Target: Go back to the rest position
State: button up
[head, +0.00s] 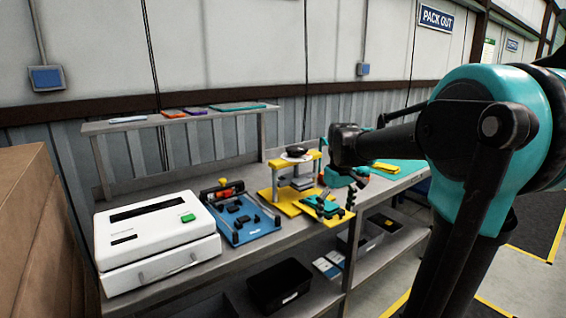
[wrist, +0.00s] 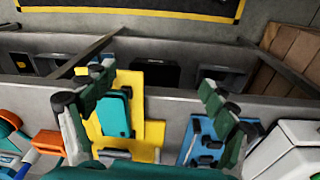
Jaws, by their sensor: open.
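My gripper (head: 335,206) hangs over the middle of the grey workbench (head: 293,243), beside the yellow stand (head: 285,198). In the wrist view its two dark green fingers (wrist: 157,80) are spread wide apart, with nothing held between them. Beyond the fingers lie a yellow base (wrist: 154,132) with a teal piece (wrist: 113,113) on it, and a blue tray (wrist: 190,140) with dark parts. In the head view my arm hides part of the bench's right side.
A white machine (head: 155,250) with a green button stands at the bench's left, next to the blue fixture tray (head: 240,233). Brown cartons (head: 28,215) are at far left. A raised shelf (head: 175,121) runs behind. A black bin (head: 280,284) sits below. Floor at the right is clear.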

jog(key=s+d+f+m+t, duration=0.3)
jog(key=s+f+m, duration=0.2)
jog(key=s+f, duration=1.2)
jog(key=shift+s+f+m, duration=0.3)
jog(key=shift+s+f, duration=0.1)
jog(key=shift+s, duration=0.1)
